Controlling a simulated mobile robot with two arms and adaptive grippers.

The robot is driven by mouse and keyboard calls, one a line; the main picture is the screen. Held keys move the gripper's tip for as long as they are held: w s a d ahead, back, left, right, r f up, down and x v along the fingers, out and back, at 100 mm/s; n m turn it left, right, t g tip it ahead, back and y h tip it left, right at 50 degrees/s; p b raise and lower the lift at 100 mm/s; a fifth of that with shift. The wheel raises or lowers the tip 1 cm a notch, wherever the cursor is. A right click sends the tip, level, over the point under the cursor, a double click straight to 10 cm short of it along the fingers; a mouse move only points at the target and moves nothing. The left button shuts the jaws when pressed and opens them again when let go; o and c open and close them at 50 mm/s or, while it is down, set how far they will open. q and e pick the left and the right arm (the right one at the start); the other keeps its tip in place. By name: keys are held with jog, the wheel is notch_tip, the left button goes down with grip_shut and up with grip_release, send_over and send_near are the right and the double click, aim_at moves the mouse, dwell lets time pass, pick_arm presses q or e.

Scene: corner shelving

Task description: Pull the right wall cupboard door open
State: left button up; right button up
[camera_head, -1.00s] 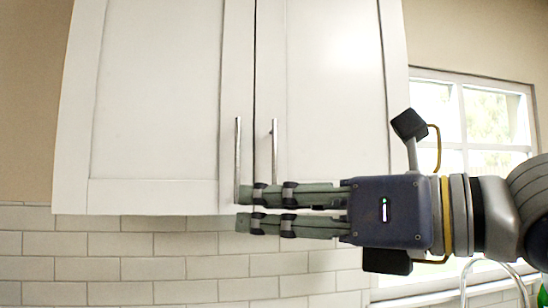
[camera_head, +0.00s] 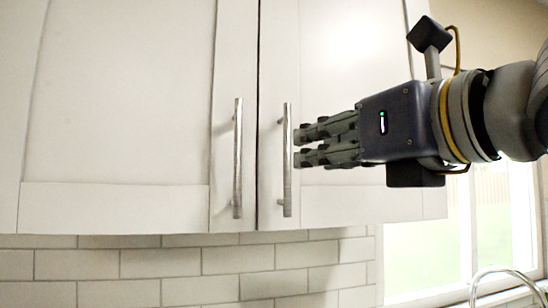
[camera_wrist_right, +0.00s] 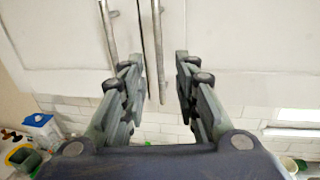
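The right wall cupboard door (camera_head: 345,60) is white and closed against the left door (camera_head: 125,110). Its vertical metal bar handle (camera_head: 287,185) is near the dark gap between the doors; the left door's handle (camera_head: 238,160) is beside it. My right gripper (camera_head: 298,147) comes in from the right, its fingertips close to the right handle at about mid-height. In the right wrist view its fingers (camera_wrist_right: 154,65) are apart, with the right handle (camera_wrist_right: 157,35) showing between them, nearer the left finger. I cannot tell whether they touch it. My left gripper is not in view.
White wall tiles (camera_head: 160,265) lie below the cupboard. A window (camera_head: 450,230) and a curved tap (camera_head: 500,272) are at the lower right. In the right wrist view a blue and white box (camera_wrist_right: 40,125) and green items stand far below on the left.

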aim_at(290, 154)
jog(key=shift+w+a+r+p, duration=0.2)
jog(key=shift+w+a+p, duration=0.2)
jog(key=shift+w+p, duration=0.25)
jog(key=shift+w+a+r+p, duration=0.2)
jog(key=shift+w+a+p, duration=0.15)
jog(key=shift+w+p, duration=0.2)
jog(key=p+x, duration=0.1)
jog(key=x, duration=0.2)
jog(key=shift+w+a+f, duration=0.1)
jog(key=shift+w, duration=0.15)
jog(key=shift+p+x, duration=0.5)
jog(key=shift+x, duration=0.7)
jog(key=shift+w+a+f, duration=0.1)
jog(key=shift+f, duration=0.1)
jog(key=shift+c, duration=0.8)
jog(key=shift+w, duration=0.1)
jog(key=c, duration=0.4)
grip_shut()
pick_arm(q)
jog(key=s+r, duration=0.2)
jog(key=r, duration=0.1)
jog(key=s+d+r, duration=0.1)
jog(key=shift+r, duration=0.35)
